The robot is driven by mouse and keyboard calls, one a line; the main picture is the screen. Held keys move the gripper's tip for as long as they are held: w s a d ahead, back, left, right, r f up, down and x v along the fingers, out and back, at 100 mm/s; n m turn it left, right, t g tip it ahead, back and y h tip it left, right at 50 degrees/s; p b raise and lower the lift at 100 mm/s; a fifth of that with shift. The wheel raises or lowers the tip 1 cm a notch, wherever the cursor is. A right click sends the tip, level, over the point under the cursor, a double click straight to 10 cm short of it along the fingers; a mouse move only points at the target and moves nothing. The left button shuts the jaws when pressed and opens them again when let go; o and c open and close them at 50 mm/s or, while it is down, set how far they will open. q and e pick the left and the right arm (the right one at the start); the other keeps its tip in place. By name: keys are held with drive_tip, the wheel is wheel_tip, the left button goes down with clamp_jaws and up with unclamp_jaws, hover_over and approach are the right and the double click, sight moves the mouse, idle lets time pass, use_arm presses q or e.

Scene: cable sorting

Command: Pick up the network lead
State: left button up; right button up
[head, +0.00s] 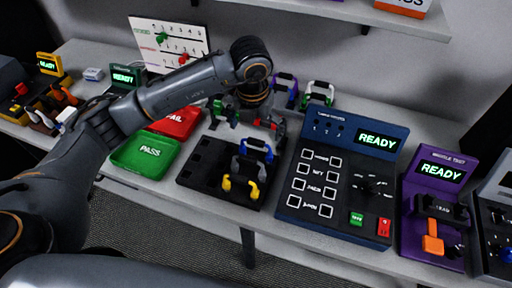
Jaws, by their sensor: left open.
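Several small leads with upright coloured loops are in the head view; I cannot tell from their look which is the network lead. A blue one (256,147) and a yellow one (241,186) stand on the black tray (202,170), with a grey-blue one between them. A purple one (285,88) and a green-and-white one (319,92) stand behind. My left gripper (262,121) points down over the table at the back edge of the black tray, open. A green piece and a red piece show beside it, partly hidden. My right gripper is out of view.
A green PASS tray (143,155) and a red FAIL tray (184,125) lie left of the black tray. A blue tester (330,221) and a purple tester (464,190), both reading READY, stand right. A white board (150,35) stands behind; a shelf (345,12) overhangs the back.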

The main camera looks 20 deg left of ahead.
sight(256, 141)
use_arm(q)
drive_tip(key=shift+w+f, duration=0.1)
drive_tip(key=shift+f, duration=0.3)
drive_tip(key=shift+f+p, duration=0.65)
drive_tip(key=f, duration=0.2)
drive_tip(key=f+p, duration=0.1)
drive_tip(key=shift+w+a+f, duration=0.15)
drive_tip(key=shift+w+f, duration=0.05)
drive_tip(key=shift+w, duration=0.05)
drive_tip(key=shift+f, duration=0.2)
drive_tip(key=c, duration=1)
drive_tip(key=shift+c, duration=0.8)
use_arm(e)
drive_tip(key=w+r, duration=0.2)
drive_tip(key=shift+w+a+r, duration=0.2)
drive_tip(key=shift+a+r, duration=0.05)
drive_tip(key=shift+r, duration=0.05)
